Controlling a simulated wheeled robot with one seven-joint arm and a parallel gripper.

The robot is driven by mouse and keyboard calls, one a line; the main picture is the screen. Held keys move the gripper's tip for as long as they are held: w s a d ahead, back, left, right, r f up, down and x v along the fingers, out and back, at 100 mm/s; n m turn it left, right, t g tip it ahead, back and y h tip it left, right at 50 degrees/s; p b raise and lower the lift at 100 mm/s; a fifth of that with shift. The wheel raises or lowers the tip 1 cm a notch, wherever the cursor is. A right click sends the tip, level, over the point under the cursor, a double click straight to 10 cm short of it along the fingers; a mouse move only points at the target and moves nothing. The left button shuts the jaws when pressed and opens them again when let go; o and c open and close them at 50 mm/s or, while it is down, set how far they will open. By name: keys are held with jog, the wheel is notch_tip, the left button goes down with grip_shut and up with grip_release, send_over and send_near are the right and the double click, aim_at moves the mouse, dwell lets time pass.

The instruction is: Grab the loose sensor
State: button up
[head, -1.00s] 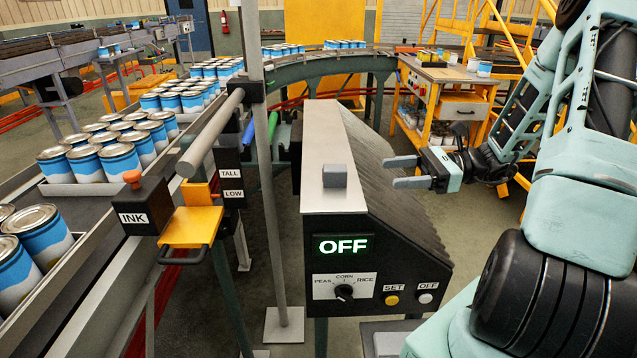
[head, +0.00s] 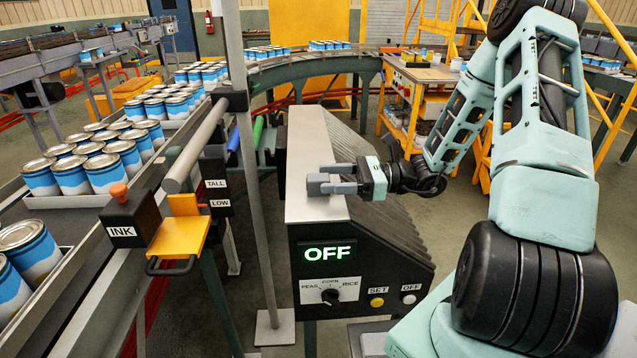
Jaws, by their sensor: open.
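The loose sensor is a small grey block (head: 315,182) on the flat metal top of the black control cabinet (head: 310,207). My gripper (head: 323,178) reaches in from the right, low over that top, with its two fingers pointing left. The fingers are open, and their tips are at the block, apparently one on the far side and one on the near side. The fingers partly hide the block, and I cannot tell whether they touch it.
The cabinet front has a lit OFF display (head: 328,253), a dial (head: 331,296) and two buttons. A thin upright pole (head: 252,150) stands left of it. A yellow bracket (head: 180,238) and a conveyor with paint-can-like tins (head: 105,170) lie further left.

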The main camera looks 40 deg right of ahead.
aim_at(310, 177)
jog(key=p+x, duration=0.2)
jog(key=x, duration=0.3)
jog(key=shift+w+d, duration=0.1)
jog(key=shift+w, duration=0.2)
jog(key=c, duration=1.1)
